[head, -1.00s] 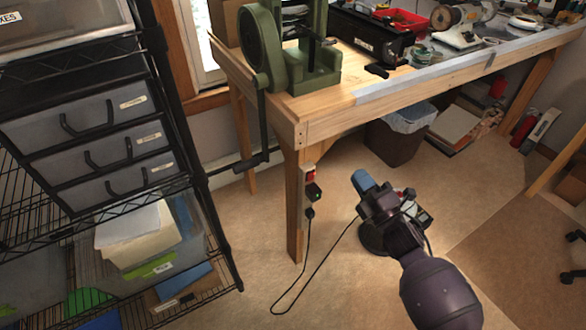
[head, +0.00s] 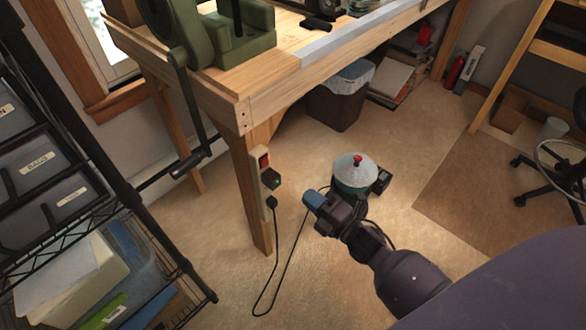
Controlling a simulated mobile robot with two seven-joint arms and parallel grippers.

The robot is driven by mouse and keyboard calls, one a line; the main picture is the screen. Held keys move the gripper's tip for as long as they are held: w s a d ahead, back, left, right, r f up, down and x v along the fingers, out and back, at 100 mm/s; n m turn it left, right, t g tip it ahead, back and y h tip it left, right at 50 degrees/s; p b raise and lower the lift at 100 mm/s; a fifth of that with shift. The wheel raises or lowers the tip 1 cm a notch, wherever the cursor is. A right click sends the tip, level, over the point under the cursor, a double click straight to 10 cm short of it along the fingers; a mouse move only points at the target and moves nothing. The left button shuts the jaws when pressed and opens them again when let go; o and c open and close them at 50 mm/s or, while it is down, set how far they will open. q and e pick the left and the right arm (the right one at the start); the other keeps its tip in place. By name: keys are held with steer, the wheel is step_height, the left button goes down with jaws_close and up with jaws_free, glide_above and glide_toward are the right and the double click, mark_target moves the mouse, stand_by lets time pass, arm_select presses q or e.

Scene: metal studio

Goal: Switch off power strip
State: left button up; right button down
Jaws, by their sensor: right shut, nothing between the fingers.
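The power strip (head: 258,183) is a narrow pale strip mounted upright on the front leg of the wooden workbench. A red switch (head: 264,160) is at its top, and a dark plug with a small green spot sits below it. A black cord plugs into its lower end and loops down to the floor. My right gripper (head: 313,200), with blue fingertips, is shut and empty. It is to the right of the strip in the picture and a little lower, apart from it, pointing toward the leg. My left gripper is not in view.
The wooden workbench (head: 290,88) carries a green machine whose crank handle hangs left of the leg. A wire shelf (head: 165,260) with drawers and bins stands at left. A round lidded object (head: 353,172) with a red knob is behind my gripper.

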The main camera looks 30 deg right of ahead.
mark_target(265, 161)
steer(key=b+x, duration=0.1)
steer(key=x, duration=1)
steer(key=shift+w+a+f+b, duration=0.1)
steer(key=shift+w+a+b, duration=0.1)
steer(key=shift+w+b, duration=0.15)
steer(key=shift+w+a, duration=0.15)
steer(key=shift+w, duration=0.4)
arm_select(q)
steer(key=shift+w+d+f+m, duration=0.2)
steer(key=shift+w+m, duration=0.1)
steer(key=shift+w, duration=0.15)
arm_select(e)
steer(key=shift+w+a, duration=0.1)
steer(key=shift+w, duration=0.05)
